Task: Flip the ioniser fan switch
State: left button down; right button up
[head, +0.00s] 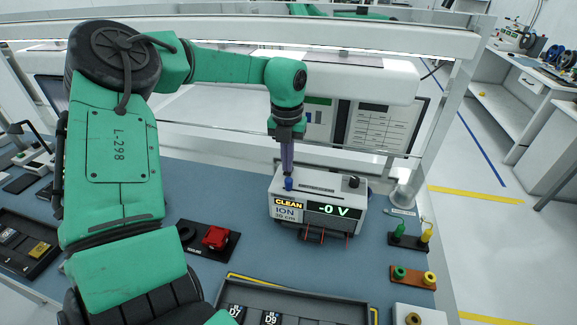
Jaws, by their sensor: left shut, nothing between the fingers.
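My left arm comes in from the left, and its gripper (288,175) points down at the top of a small white instrument box (320,187). The box has a lit display reading "-0 V" and a label reading "CLEAN ION 20 cm". The fingers are shut and empty, with their tips just above or touching a small blue post (288,184) on the box's top left; I cannot tell which. A black knob (354,182) stands at the top right. I cannot make out for sure which part is the ioniser fan switch. My right gripper is not in view.
A red button (215,237) on a black base sits left of the box. Green and yellow posts on an orange block (414,278) stand at right. A dark tray (300,300) lies in front. A rail and panel stand behind.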

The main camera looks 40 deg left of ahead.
pick_arm(q)
jog(key=shift+f+b, duration=0.4)
jog(key=shift+f, duration=0.05)
jog(key=shift+r+p, duration=2.25)
jog(key=shift+r, duration=1.3)
